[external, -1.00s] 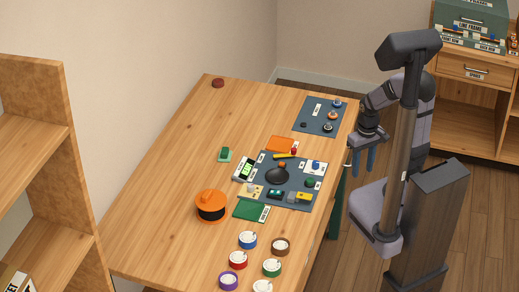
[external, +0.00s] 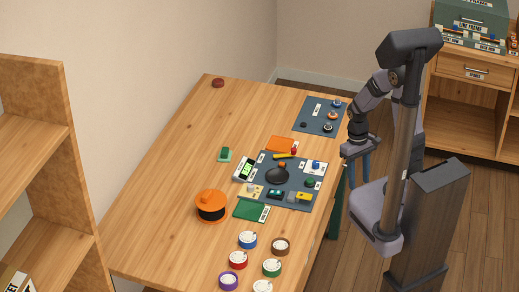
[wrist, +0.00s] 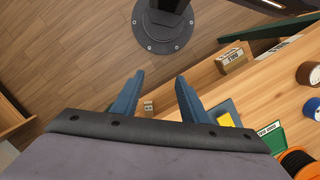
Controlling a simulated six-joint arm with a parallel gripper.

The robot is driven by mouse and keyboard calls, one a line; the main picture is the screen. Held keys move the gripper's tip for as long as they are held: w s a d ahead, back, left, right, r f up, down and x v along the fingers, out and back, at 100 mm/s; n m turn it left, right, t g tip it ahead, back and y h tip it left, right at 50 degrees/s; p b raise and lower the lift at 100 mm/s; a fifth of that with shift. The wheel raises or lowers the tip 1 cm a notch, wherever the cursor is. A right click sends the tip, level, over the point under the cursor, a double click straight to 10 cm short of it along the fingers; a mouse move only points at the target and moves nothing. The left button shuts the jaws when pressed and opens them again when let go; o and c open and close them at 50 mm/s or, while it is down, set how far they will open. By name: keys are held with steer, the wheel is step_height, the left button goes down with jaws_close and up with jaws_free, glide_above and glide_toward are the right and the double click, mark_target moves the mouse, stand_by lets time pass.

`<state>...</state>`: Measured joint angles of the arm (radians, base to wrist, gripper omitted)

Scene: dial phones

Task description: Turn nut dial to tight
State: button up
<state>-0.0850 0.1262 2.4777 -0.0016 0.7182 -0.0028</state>
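My gripper (external: 359,170) hangs with its fingers down beside the right edge of the table, off the tabletop. In the wrist view its two blue fingers (wrist: 159,76) are apart with nothing between them. A small blue-grey mat (external: 313,131) at the table's far right corner carries several small round knobs, among them an orange-topped one (external: 332,115), a blue one (external: 337,103) and a dark one (external: 327,127). They are too small to tell which is the nut dial or read its setting. My gripper is nearer the picture's bottom than this mat and touches none of them.
A larger blue-grey mat (external: 262,189) holds a black pan-like piece (external: 277,176) and several small blocks. The table's left half (external: 160,200) is mostly clear.

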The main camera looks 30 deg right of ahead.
mark_target(317, 162)
steer(key=shift+n, duration=0.6)
steer(key=w+a, duration=0.1)
steer(key=w, duration=0.2)
steer(key=w+a+f, duration=0.1)
steer(key=w, duration=0.3)
steer(key=w+a+f, duration=0.1)
steer(key=w, duration=0.3)
steer(key=shift+f, duration=0.15)
steer(key=w+r, duration=0.1)
steer(key=w, duration=0.2)
steer(key=w+a+r+n+t, duration=0.1)
steer(key=w, duration=0.2)
steer(key=w+r+n+t, duration=0.1)
steer(key=w+r, duration=0.1)
steer(key=w, duration=0.2)
steer(key=shift+a, duration=0.15)
steer(key=shift+r+n, duration=0.1)
steer(key=shift+n, duration=0.5)
steer(key=shift+s+n, duration=0.2)
steer(key=shift+n, duration=0.3)
steer(key=shift+f+p, duration=0.9)
steer(key=shift+f, duration=2.8)
jaws_close()
